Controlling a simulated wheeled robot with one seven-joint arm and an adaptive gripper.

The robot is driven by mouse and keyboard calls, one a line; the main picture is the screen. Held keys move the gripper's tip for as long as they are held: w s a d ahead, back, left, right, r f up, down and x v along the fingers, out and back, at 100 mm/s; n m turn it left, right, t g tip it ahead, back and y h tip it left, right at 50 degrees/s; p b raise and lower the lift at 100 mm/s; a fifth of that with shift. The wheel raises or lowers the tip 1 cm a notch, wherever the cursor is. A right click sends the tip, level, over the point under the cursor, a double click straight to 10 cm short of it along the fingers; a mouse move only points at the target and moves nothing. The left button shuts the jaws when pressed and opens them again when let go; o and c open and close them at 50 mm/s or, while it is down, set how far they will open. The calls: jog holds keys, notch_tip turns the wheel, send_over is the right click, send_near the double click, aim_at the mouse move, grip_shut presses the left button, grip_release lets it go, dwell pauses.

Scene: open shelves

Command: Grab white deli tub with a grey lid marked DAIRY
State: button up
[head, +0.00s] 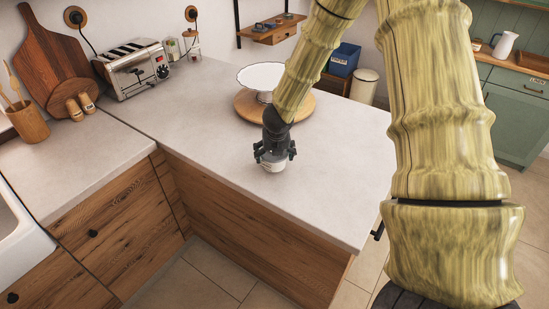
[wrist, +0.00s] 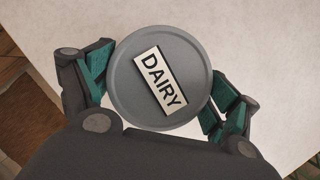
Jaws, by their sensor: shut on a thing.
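The deli tub with a round grey lid marked DAIRY (wrist: 190,108) fills the middle of the wrist view. In the head view its white side (head: 274,166) shows just under my gripper, near the front edge of the pale counter. My gripper (wrist: 158,88) is shut on the tub, with one teal-padded finger on each side of the lid. In the head view my gripper (head: 273,154) points down from above and hides most of the tub. I cannot tell whether the tub touches the counter.
A white cake stand (head: 262,77) on a round wooden board (head: 242,107) stands just behind my gripper. A toaster (head: 134,70), a wooden utensil cup (head: 28,122) and cutting boards (head: 47,50) are at the left. The pale counter (head: 330,185) is clear around the tub.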

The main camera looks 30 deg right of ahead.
jog(key=shift+b+v, duration=0.35)
jog(key=shift+v, duration=0.65)
jog(key=s+a+r+b, duration=0.1)
jog(key=s+a+b, duration=0.2)
jog(key=s, duration=1.2)
jog(key=b, duration=0.3)
jog(key=shift+a+r, duration=0.2)
jog(key=shift+r, duration=0.15)
